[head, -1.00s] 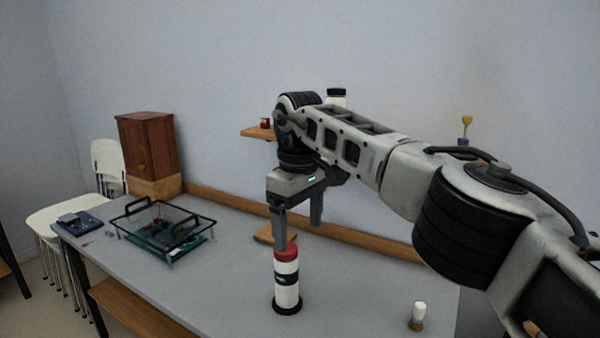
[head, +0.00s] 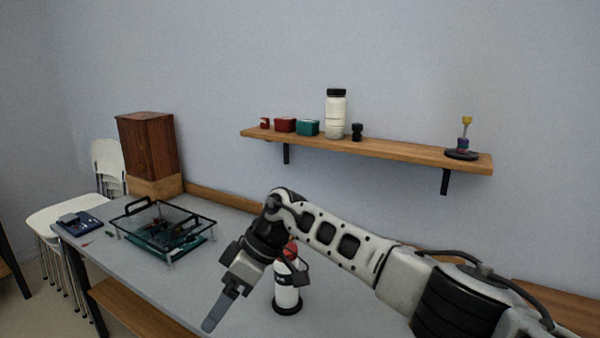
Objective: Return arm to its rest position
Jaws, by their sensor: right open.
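My right arm reaches in from the right, low over the grey table (head: 150,275). My right gripper (head: 255,298) is open and empty, in front of and to the left of a white bottle (head: 287,298) with a red top and black base. The bottle stands upright on the table and my gripper and wrist hide part of it. I cannot tell whether they touch it. My left gripper is not in view.
A wall shelf (head: 400,149) holds a white jar (head: 335,115), small red and teal boxes and a yellow-topped item. A glass-topped frame (head: 165,228), a blue device (head: 81,222) and a wooden speaker box (head: 148,146) are at left. White chairs (head: 62,215) stand beyond.

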